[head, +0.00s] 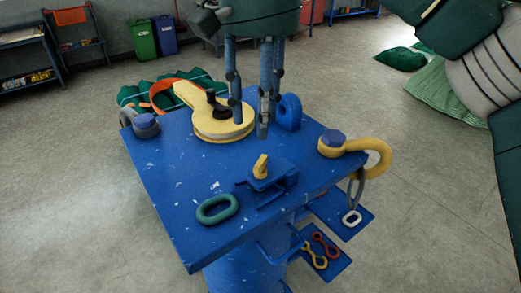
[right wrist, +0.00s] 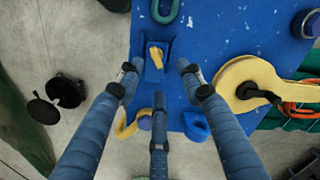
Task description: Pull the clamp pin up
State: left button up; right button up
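A yellow pin (head: 260,167) stands tilted in a small blue clamp block (head: 270,180) near the front of the blue table top (head: 180,180). In the right wrist view the yellow pin (right wrist: 156,57) shows just beyond the spread fingertips, in its blue block. My right gripper (head: 252,115) is open and empty, with its fingers pointing down above the table, behind the pin in the head view. It also shows in the right wrist view (right wrist: 158,78), three fingers apart. No finger appears to touch the pin. My left gripper is not in view.
A yellow block with a black handle (head: 218,126) lies behind the right gripper. A blue eye (head: 288,112), a yellow shackle (head: 372,152), a grey shackle (head: 143,125) and a green ring (head: 217,208) stand around the table top. Small links (head: 322,246) lie on a lower shelf.

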aim_at(260, 161)
jog(key=f, duration=0.3)
jog(key=f+p, duration=0.1)
jog(key=f, duration=0.5)
jog(key=shift+d+f+p, duration=0.1)
jog(key=shift+d+p, duration=0.25)
jog(key=shift+s+f, duration=0.1)
jog(key=shift+f, duration=0.45)
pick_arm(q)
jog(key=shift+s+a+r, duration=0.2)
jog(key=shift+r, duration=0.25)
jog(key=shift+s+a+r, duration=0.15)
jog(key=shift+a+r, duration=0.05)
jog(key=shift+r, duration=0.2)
pick_arm(e)
jog(key=shift+a+f, duration=0.1)
